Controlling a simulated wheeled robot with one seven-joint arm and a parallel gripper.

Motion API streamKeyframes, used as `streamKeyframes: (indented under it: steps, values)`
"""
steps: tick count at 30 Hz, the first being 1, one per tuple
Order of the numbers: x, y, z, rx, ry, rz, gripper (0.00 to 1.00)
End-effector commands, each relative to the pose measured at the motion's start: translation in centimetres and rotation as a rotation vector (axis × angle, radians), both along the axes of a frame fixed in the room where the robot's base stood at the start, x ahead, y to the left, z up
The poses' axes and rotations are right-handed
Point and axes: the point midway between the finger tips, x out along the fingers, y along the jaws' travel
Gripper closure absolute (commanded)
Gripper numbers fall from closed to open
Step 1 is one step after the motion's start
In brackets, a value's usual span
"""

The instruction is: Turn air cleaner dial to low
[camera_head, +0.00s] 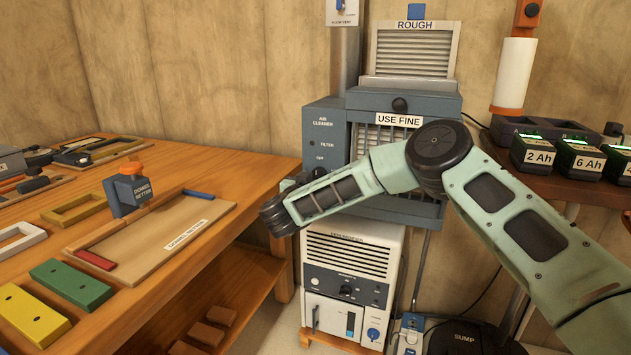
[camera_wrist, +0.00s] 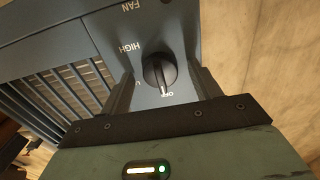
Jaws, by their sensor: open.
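The air cleaner (camera_head: 323,150) is a blue-grey cabinet with louvred panels below a "USE FINE" label. Its dial (camera_wrist: 159,72), a round black knob with a raised grip bar, shows in the wrist view. The labels FAN, HIGH and OFF are readable, and the low label is mostly covered by a finger. The dial's white mark is at OFF. My gripper (camera_wrist: 165,82) is open, with one finger on each side of the dial and visible gaps; I cannot tell whether the tips touch the panel.
A wooden workbench (camera_head: 190,154) with trays and coloured blocks stands on the left. A white machine (camera_head: 352,262) stands below the cabinet. A shelf on the right holds battery packs (camera_head: 533,154). A wooden wall (camera_wrist: 268,60) lies beside the cabinet.

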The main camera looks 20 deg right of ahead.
Motion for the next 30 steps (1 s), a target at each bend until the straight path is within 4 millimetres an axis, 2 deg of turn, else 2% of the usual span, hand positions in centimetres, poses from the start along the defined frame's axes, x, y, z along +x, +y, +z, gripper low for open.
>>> streamKeyframes:
  steps: [9, 10, 14, 15, 23, 30]
  values:
    - [0.23, -0.14, 0.05, 0.0, 0.0, 0.001, 0.37]
    - [0.24, -0.13, 0.05, 0.0, 0.0, 0.001, 0.43]
    - [0.21, -0.13, 0.05, -0.001, -0.001, 0.001, 0.79]
    - [0.21, -0.13, 0.05, -0.001, -0.001, 0.001, 0.82]
    - [0.2, -0.11, 0.08, 0.014, -0.011, 0.0, 0.82]
    - [0.18, -0.07, 0.19, 0.094, -0.072, 0.001, 0.82]
